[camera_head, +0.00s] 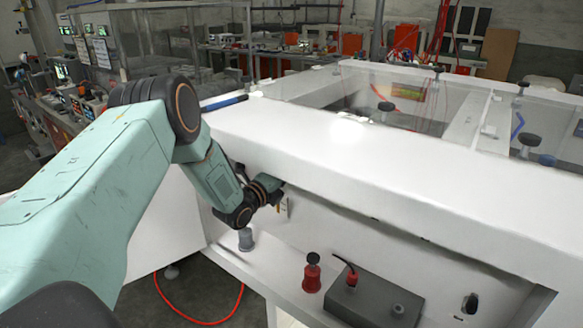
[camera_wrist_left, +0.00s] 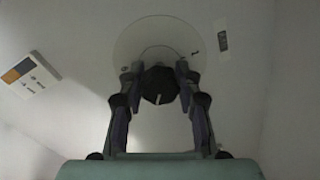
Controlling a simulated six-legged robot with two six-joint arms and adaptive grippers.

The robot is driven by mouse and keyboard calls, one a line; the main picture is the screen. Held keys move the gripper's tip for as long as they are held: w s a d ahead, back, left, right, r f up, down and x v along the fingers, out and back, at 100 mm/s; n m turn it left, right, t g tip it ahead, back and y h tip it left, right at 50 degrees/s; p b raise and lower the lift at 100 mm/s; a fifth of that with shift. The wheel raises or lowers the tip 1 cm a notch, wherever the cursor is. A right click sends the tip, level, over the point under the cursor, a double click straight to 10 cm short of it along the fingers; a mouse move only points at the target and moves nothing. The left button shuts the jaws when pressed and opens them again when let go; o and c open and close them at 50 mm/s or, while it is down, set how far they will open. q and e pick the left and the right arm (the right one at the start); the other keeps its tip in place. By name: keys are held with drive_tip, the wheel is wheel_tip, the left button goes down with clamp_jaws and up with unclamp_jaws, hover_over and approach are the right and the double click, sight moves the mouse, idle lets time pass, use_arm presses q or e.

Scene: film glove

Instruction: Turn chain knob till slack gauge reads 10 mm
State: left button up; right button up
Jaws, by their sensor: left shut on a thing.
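In the left wrist view a dark round knob (camera_wrist_left: 159,85) with a pale pointer mark stands in front of a pale round dial plate (camera_wrist_left: 130,45). My left gripper (camera_wrist_left: 160,78) has one finger on each side of the knob and is shut on it. In the head view my left gripper (camera_head: 277,196) is at the front face of the white machine, under its top edge, and the knob cannot be made out there. A slack gauge reading is not legible in either view. My right gripper is not in view.
The white top (camera_head: 340,135) is mostly clear.

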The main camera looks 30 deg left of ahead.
use_arm(q)
drive_tip(key=shift+m, duration=0.3)
drive_tip(key=shift+f, duration=0.1)
drive_tip(key=o, duration=1.2)
drive_tip(key=s, duration=0.8)
drive_tip(key=s+a, duration=0.1)
drive_tip(key=s, duration=0.3)
